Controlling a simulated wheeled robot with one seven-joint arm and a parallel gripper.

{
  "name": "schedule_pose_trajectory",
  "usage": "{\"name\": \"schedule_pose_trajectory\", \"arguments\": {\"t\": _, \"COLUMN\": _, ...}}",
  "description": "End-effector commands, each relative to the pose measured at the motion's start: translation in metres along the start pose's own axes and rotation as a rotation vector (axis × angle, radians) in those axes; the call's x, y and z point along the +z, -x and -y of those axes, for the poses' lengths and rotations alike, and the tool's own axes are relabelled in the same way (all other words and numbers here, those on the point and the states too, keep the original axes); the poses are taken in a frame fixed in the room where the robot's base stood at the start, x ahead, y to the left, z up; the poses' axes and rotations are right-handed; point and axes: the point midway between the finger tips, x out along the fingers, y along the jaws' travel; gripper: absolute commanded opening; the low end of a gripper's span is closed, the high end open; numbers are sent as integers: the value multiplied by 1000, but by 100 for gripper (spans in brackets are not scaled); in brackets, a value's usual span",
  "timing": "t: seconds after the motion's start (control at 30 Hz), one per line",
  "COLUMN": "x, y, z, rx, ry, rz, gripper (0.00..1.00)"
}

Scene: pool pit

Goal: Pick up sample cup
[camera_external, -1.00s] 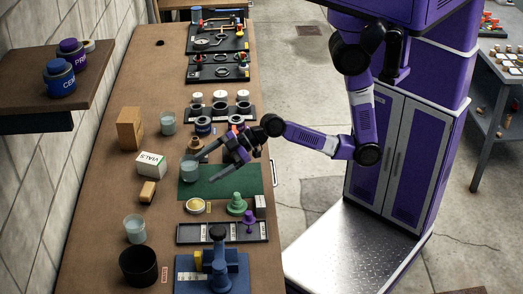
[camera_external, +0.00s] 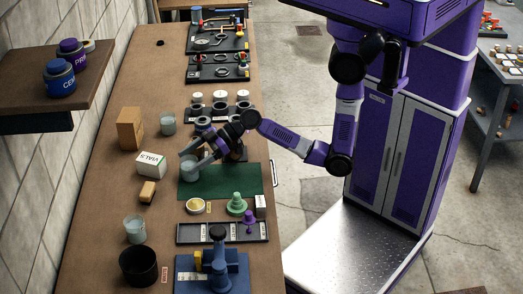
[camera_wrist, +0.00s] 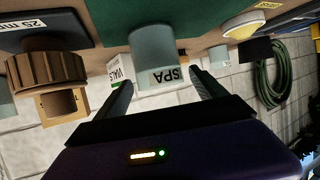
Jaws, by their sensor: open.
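A grey-green, translucent sample cup (camera_external: 188,172) stands on the left part of the green mat (camera_external: 228,182). In the wrist view the cup (camera_wrist: 154,45) carries a label reading "SPA". My gripper (camera_external: 191,160) is open at the cup, reaching in from the upper right. In the wrist view, one finger of my gripper (camera_wrist: 162,80) lies on each side of the cup, with gaps visible. I cannot tell whether either finger touches it. My gripper hides part of the cup's upper area in the external view.
Two similar cups stand at the back (camera_external: 168,124) and front left (camera_external: 134,229). A VIALS box (camera_external: 151,164) and a brown block (camera_external: 148,191) are left of the mat. A yellow-filled dish (camera_external: 196,206) and a green knobbed piece (camera_external: 236,205) sit in front.

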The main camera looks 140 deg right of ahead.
Motion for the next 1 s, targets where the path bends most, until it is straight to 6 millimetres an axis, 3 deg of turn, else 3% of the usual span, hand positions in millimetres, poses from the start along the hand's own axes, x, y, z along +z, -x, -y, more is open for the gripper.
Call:
{"name": "schedule_pose_trajectory", "arguments": {"t": 0.13, "x": 1, "y": -10, "z": 0, "rx": 0, "ry": 0, "rz": 1, "gripper": 81}}
{"name": "schedule_pose_trajectory", "arguments": {"t": 0.37, "x": 1, "y": -11, "z": 0, "rx": 0, "ry": 0, "rz": 1, "gripper": 79}}
{"name": "schedule_pose_trajectory", "arguments": {"t": 0.73, "x": 1, "y": -11, "z": 0, "rx": 0, "ry": 0, "rz": 1, "gripper": 8}}
{"name": "schedule_pose_trajectory", "arguments": {"t": 1.0, "x": -1, "y": -10, "z": 0, "rx": 0, "ry": 1, "rz": 0, "gripper": 7}}
